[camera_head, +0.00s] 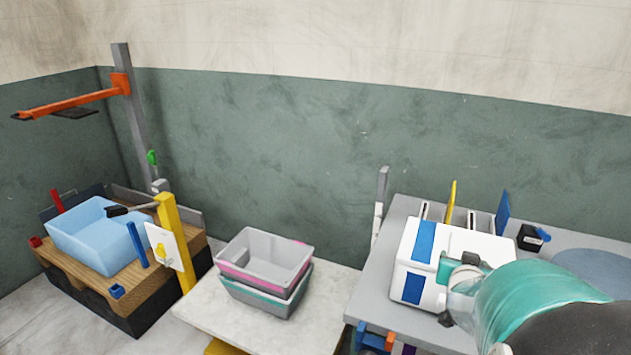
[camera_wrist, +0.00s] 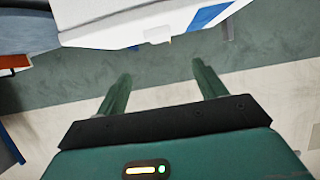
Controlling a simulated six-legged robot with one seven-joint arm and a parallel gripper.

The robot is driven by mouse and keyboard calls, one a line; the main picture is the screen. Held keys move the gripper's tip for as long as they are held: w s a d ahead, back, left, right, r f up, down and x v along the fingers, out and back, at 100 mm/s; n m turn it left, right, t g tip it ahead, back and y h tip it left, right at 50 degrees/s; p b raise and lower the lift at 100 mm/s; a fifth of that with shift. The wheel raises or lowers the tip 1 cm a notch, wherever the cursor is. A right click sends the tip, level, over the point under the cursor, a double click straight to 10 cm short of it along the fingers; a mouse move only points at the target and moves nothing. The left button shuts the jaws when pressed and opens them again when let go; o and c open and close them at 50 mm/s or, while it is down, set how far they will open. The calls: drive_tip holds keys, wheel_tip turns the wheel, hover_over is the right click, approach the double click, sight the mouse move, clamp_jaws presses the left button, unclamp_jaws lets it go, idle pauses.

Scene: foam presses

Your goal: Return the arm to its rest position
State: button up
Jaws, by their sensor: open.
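My teal arm comes in from the lower right in the head view, over the grey table and in front of the white box with blue stripes (camera_head: 428,258). My gripper (camera_wrist: 162,72) shows in the wrist view with its two green fingers spread apart and nothing between them. The white box also shows in the wrist view (camera_wrist: 130,22), beyond the fingertips and apart from them. In the head view the arm hides part of the box's right side.
A grey table (camera_head: 375,285) carries the box and a small black block (camera_head: 532,238). Left of it, stacked grey, pink and teal bins (camera_head: 265,255) stand on a pale table (camera_head: 225,318). Further left, a blue tub (camera_head: 85,245) sits on a wooden platform (camera_head: 150,275) beside a yellow post (camera_head: 172,230).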

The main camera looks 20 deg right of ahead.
drive_tip(key=w+a+r+n+y, duration=0.2)
drive_tip(key=w+a+n+y, duration=0.1)
drive_tip(key=a, duration=0.8)
drive_tip(key=w+a+r+n+y, duration=0.15)
drive_tip(key=a+y, duration=0.25)
drive_tip(key=a, duration=0.7)
drive_tip(key=s+a+r+n+g+y, duration=0.1)
drive_tip(key=s+a+n, duration=0.1)
drive_tip(key=s+a, duration=0.2)
drive_tip(key=s+a+n+g+y, duration=0.2)
drive_tip(key=s+a+n, duration=0.1)
drive_tip(key=a, duration=0.8)
drive_tip(key=shift+s+a+r, duration=0.15)
drive_tip(key=shift+s+r, duration=0.2)
drive_tip(key=shift+s, duration=0.35)
